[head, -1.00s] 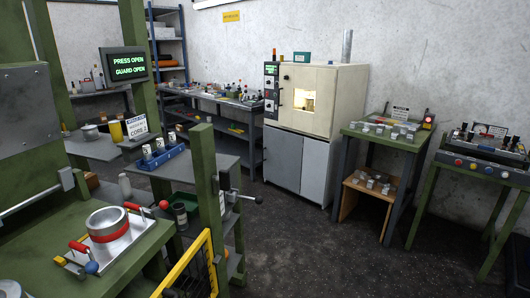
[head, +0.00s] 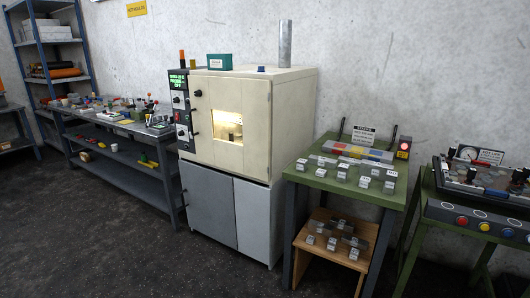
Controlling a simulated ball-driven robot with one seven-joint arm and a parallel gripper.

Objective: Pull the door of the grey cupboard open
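The grey cupboard (head: 252,222) stands against the back wall, under a cream oven. Its front shows a darker grey panel (head: 208,206) on the left and a lighter panel on the right. Both panels look flush with the front, so the cupboard appears closed. My gripper is not in view.
The oven (head: 240,90) has a lit window. A green table (head: 330,182) with small labelled blocks stands close on the right, with a wooden stool (head: 318,262) beneath. A grey workbench (head: 120,165) adjoins on the left. Dark floor (head: 110,245) in front is clear.

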